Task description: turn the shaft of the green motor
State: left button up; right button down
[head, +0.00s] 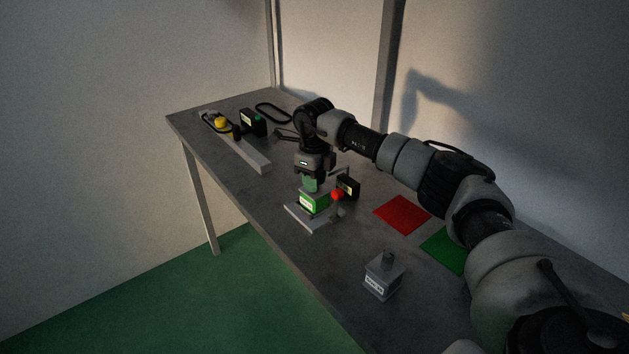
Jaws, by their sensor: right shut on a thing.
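The green motor (315,204) stands upright on a pale base plate (297,220) near the middle of the bench, with a white label on its front. My right gripper (311,186) points straight down over the motor's top, with its fingers shut at the place of the shaft. The shaft itself is hidden by the gripper. My left gripper is not in view.
A red-knobbed lever (337,196) and a small black box (349,187) stand right of the motor. A grey labelled block (383,278) is nearer. Red (403,214) and green (443,250) mats lie right. A long grey rail (250,156) and black loop (273,112) lie farther back.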

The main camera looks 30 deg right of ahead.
jog(key=n, duration=0.3)
jog(key=shift+n, duration=0.3)
jog(key=shift+n+b, duration=0.35)
jog(key=shift+n, duration=1.35)
jog(key=c, duration=1)
grip_release()
jog(key=shift+o, duration=0.2)
jog(key=shift+r, duration=0.1)
notch_tip(320, 180, up, 10)
jog(key=shift+f+b, duration=0.25)
jog(key=shift+b, duration=0.45)
jog(key=shift+r, duration=0.6)
